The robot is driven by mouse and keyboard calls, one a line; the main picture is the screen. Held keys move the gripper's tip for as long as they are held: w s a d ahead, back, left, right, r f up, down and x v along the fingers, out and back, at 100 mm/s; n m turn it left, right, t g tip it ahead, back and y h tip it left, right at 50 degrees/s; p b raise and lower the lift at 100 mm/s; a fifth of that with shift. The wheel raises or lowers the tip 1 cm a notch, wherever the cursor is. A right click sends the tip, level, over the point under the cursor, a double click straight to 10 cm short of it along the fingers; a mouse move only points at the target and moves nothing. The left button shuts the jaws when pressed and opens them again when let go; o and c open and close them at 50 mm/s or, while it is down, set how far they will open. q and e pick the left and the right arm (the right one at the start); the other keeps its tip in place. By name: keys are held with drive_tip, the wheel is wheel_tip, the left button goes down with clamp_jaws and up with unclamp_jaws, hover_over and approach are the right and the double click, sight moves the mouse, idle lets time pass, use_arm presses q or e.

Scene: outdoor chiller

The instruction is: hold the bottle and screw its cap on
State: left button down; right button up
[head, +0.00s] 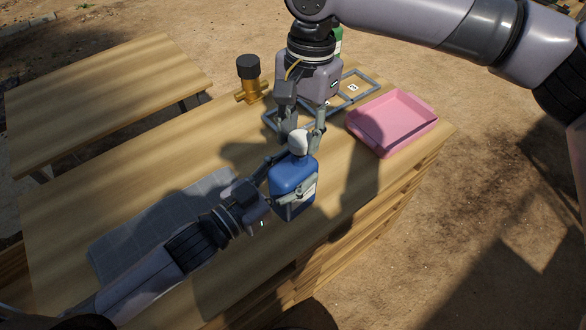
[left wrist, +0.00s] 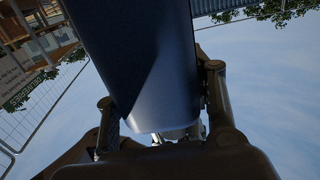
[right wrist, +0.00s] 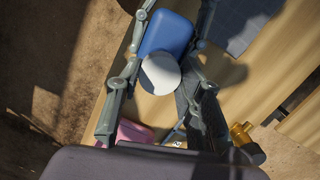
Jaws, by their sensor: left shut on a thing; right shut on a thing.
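The blue bottle (head: 290,180) is held upright above the wooden table by my left gripper (head: 285,197), whose fingers close around its body. The bottle fills the middle of the left wrist view (left wrist: 150,60). The white cap (head: 299,142) is at the bottle's top. My right gripper (head: 304,140) comes from above and is shut on the cap. In the right wrist view the cap (right wrist: 160,73) lies between the fingers, over the blue bottle (right wrist: 168,33). I cannot tell how far the cap is seated on the neck.
A pink tray (head: 428,103) is on the table's right. A grey frame (head: 362,76) and a brass piece with a black top (head: 248,68) are at the back. A grey tiled mat (head: 130,232) lies under my left arm. A green object (head: 338,42) is partly hidden behind my right gripper.

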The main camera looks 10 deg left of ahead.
sight(293, 184)
drive_tip(key=shift+f, duration=0.15)
idle(0.8)
drive_tip(key=shift+f, duration=0.8)
drive_tip(key=shift+f, duration=0.55)
drive_tip(key=m, duration=0.5)
drive_tip(key=shift+s+m+y, duration=0.1)
drive_tip(key=shift+m+y, duration=0.2)
drive_tip(key=m, duration=0.4)
drive_tip(key=shift+t, duration=0.4)
drive_tip(key=o, duration=0.7)
drive_tip(key=shift+o, duration=0.2)
